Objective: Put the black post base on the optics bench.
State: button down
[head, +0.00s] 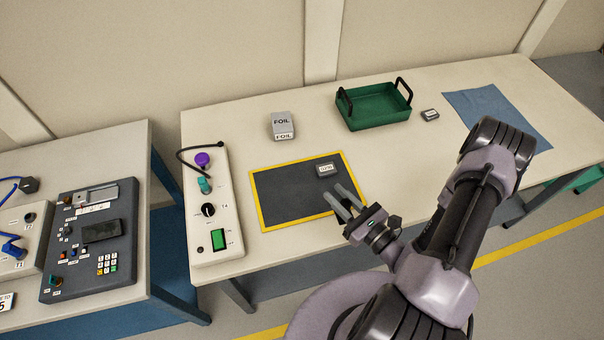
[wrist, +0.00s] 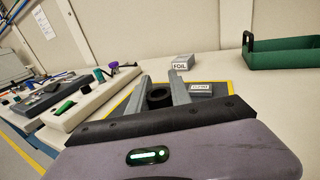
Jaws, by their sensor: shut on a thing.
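My gripper (head: 337,193) is over the lower right part of a dark mat with a yellow border (head: 277,211). In the wrist view, a round black piece with a hollow in its top, which looks like the black post base (wrist: 158,95), sits between the two grey fingers (wrist: 158,77), and they are shut on it. The mat lies on a long pale bench (head: 400,165); no label shows whether this is the optics bench. The gap between gripper and mat is unclear.
A small labelled block (head: 326,170) lies on the mat near the fingers. A control box (head: 211,225) stands left of the mat. A foil box (head: 282,124), green tray (head: 374,112), small case (head: 430,115) and blue cloth (head: 497,112) are farther back. A second table (head: 136,140) stands left, across a gap.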

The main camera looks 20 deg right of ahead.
jog(key=b, duration=0.3)
send_over(299, 181)
jog(key=shift+d+f, duration=0.15)
jog(key=shift+f, duration=0.7)
notch_tip(299, 181, down, 4)
jog(key=shift+r+b, duration=0.15)
jog(key=shift+b, duration=0.55)
jog(key=shift+r, duration=0.15)
jog(key=c, duration=1.6)
grip_release()
jog(key=shift+f, duration=0.2)
jog(key=o, duration=0.4)
jog(key=shift+o, duration=0.2)
jog(key=shift+r, duration=0.15)
